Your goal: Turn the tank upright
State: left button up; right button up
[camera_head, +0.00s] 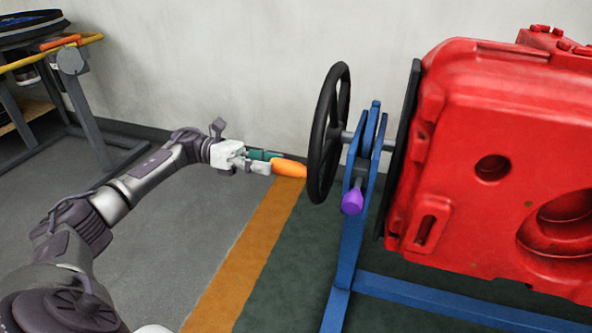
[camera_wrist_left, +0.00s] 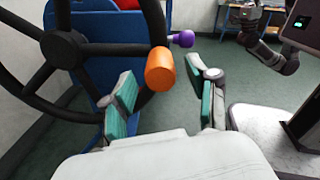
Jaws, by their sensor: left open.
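The red tank (camera_head: 460,130) is mounted on a blue stand (camera_head: 350,240) at the right of the head view. A black handwheel (camera_head: 322,130) stands at the left side of the stand, with an orange handle (camera_head: 289,168) sticking out towards my gripper. A purple knob (camera_head: 352,201) is on the stand just right of the wheel. My left gripper (camera_head: 262,162) is open at the orange handle. In the left wrist view the handle (camera_wrist_left: 160,69) lies ahead between the two fingers (camera_wrist_left: 165,100), with gaps on both sides. My right gripper is not in view.
A grey-legged stand with a yellow rail (camera_head: 85,40) is at the far left. A pale wall runs behind the wheel. An orange floor stripe (camera_head: 240,255) and open grey floor lie left of the blue stand, whose long foot (camera_head: 450,305) runs right.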

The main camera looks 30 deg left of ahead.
aim_at(296, 169)
pick_arm(q)
jog(key=x, duration=0.6)
jog(key=shift+w+d, duration=0.15)
jog(key=shift+d, duration=0.1)
grip_shut()
